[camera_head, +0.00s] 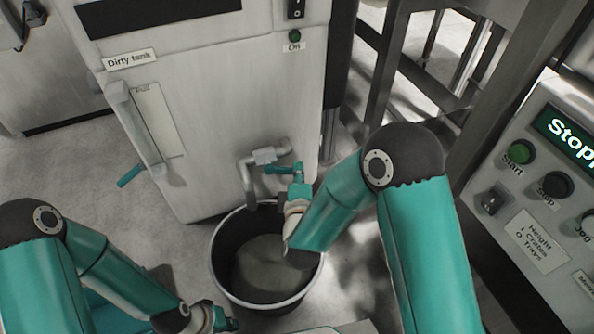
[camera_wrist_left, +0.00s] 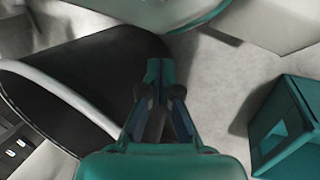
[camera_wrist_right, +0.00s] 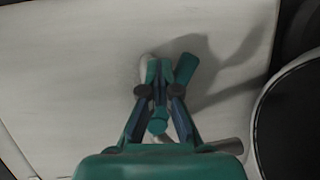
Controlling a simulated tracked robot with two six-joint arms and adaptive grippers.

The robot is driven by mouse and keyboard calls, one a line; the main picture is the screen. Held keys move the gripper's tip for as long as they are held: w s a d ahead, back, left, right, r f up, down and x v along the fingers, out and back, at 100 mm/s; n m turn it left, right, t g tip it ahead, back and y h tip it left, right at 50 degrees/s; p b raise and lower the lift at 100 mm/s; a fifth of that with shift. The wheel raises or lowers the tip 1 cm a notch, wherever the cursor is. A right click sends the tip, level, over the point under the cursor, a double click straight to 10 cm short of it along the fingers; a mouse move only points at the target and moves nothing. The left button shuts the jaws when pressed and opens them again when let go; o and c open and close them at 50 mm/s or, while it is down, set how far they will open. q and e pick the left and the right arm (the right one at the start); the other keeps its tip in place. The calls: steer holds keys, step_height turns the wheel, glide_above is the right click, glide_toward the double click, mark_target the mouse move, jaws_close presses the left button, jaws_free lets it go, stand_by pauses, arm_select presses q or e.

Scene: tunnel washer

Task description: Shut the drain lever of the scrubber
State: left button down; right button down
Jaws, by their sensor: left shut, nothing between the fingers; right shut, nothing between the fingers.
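The scrubber (camera_head: 225,75) is a pale grey cabinet labelled "Dirty tank". A grey drain pipe (camera_head: 246,175) with a valve comes out low on its front. The teal drain lever (camera_head: 277,170) lies roughly level to the right of the valve. My right gripper (camera_head: 298,172) is shut and empty at the lever's right end. In the right wrist view the lever (camera_wrist_right: 186,68) passes behind my shut fingers (camera_wrist_right: 160,75), partly hidden; I cannot tell if they touch. My left gripper (camera_head: 232,323) is shut and empty low in front of the bucket; its fingers also show in the left wrist view (camera_wrist_left: 155,75).
A black bucket (camera_head: 219,262) holding grey liquid stands under the pipe, partly behind my right arm. A grey tube with a teal handle (camera_head: 129,176) is on the scrubber's left side. A control panel (camera_head: 520,215) stands right. Floor at left is clear.

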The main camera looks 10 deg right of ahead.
steer(key=f+b, duration=0.1)
steer(key=a+f, duration=0.1)
steer(key=f, duration=0.1)
steer(key=shift+s+a+f+b, duration=0.1)
steer(key=shift+a+b, duration=0.05)
steer(key=shift+b, duration=0.25)
steer(key=shift+a+f, duration=0.1)
stand_by(0.5)
steer(key=shift+s+a+f, duration=0.15)
steer(key=shift+a+f, duration=0.4)
steer(key=shift+a, duration=0.1)
steer(key=shift+s+a+f, duration=0.15)
steer(key=shift+a+f, duration=0.4)
steer(key=shift+a, duration=0.25)
steer(key=shift+f, duration=0.25)
